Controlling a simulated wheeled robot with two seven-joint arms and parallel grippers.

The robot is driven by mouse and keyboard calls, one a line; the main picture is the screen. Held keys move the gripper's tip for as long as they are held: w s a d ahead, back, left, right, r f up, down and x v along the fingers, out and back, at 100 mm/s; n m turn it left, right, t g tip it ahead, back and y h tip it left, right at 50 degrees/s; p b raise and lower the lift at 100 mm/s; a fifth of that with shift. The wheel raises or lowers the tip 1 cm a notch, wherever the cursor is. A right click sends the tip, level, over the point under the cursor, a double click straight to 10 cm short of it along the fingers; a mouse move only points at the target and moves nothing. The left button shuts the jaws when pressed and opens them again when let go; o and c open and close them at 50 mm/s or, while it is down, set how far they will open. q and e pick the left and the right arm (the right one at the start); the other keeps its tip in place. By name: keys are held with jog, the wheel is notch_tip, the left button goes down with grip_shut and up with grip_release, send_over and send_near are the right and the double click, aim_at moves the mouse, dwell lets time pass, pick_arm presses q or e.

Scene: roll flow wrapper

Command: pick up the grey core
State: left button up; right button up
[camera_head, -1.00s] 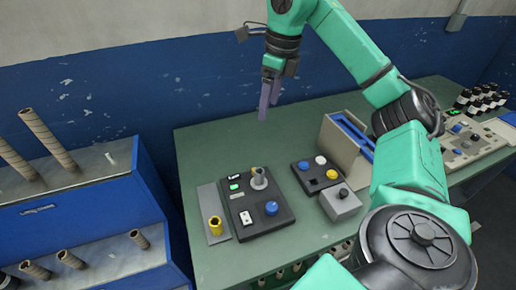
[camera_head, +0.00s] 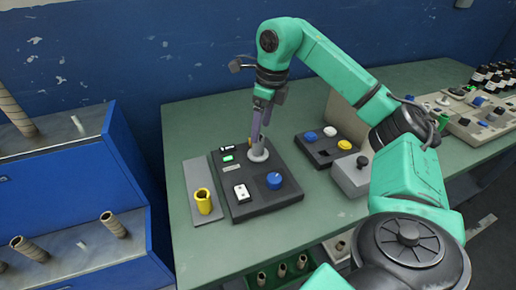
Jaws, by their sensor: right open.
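A short grey cylinder (camera_head: 258,152), which looks like the grey core, stands upright on the dark control panel (camera_head: 262,207). A thin brownish piece sticks up at its top. My right gripper (camera_head: 260,128) points down just above the cylinder, with its purple-grey fingers open at about its top. The fingers overlap the top in this view, so I cannot tell whether they touch it. My left gripper is not in view.
A second panel with blue, white and yellow knobs (camera_head: 325,150) and a grey box (camera_head: 352,174) stand to the right. Brown tubes (camera_head: 113,224) stand on the blue rack at left.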

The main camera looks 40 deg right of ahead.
aim_at(258, 145)
jog(key=f, duration=0.2)
jog(key=w+f, duration=0.1)
jog(key=f, duration=0.2)
jog(key=shift+a+f, duration=0.1)
jog(key=shift+a, duration=0.05)
grip_shut()
